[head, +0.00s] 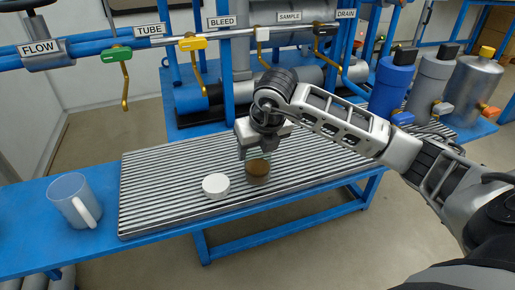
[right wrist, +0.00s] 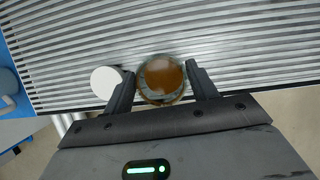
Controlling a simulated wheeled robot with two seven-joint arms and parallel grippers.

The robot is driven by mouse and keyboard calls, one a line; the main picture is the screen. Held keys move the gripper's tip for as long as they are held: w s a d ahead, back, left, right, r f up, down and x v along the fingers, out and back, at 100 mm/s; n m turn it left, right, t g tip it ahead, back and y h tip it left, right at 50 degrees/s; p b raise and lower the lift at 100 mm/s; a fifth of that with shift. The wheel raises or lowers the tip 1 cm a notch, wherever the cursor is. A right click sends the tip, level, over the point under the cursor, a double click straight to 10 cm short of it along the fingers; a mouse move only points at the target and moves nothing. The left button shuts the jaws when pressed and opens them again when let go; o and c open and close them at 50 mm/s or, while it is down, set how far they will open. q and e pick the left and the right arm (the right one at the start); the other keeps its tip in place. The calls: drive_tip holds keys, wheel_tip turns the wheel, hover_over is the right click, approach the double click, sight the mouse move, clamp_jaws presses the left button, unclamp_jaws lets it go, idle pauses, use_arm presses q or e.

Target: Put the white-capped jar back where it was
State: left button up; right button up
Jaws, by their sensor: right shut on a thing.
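A small round jar (head: 257,170) with a brown top or brown contents is at the front of the ribbed tray. It also shows in the right wrist view (right wrist: 162,78), with clear glass around the brown. My right gripper (head: 254,150) is shut on this jar, one finger on each side. I cannot tell whether the jar touches the tray. A white round thing (head: 216,184) sits on the tray just left of the jar, also seen beside the left finger in the right wrist view (right wrist: 105,82). I cannot tell whether it is a loose cap or a capped jar. My left gripper is out of view.
The grey ribbed tray (head: 150,200) lies on a blue bench (head: 25,235). A clear mug (head: 73,200) stands to its left. Labelled valves and pipes run above. Metal cylinders (head: 430,85) stand at the back right. The tray's left part is free.

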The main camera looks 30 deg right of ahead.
drive_tip(key=o, duration=1.1)
